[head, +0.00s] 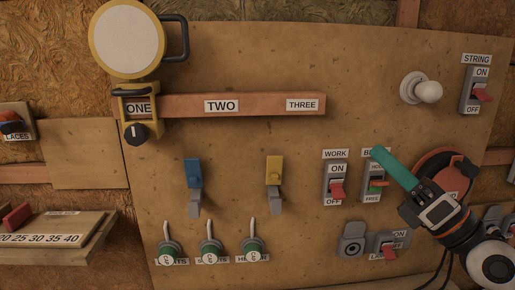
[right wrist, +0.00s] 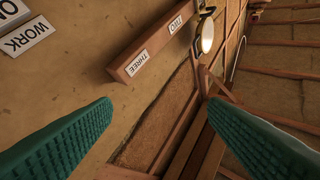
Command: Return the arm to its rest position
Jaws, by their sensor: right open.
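My right gripper (head: 378,154) is at the lower right of the head view, in front of the panel. One teal finger shows clearly there, pointing up and left, overlapping the area beside the red switch labels. In the right wrist view my right gripper (right wrist: 160,104) has its two teal fingers spread wide, with nothing between them. My right arm (head: 490,262) comes in from the lower right corner. My left gripper is not in view.
The wooden panel (head: 235,150) carries a WORK switch (head: 336,190), a STRING switch (head: 480,92), a white bulb (head: 428,92) and a labelled rail (head: 262,105). A round yellow lamp (head: 127,40) is at upper left. A numbered ledge (head: 60,232) juts out at lower left.

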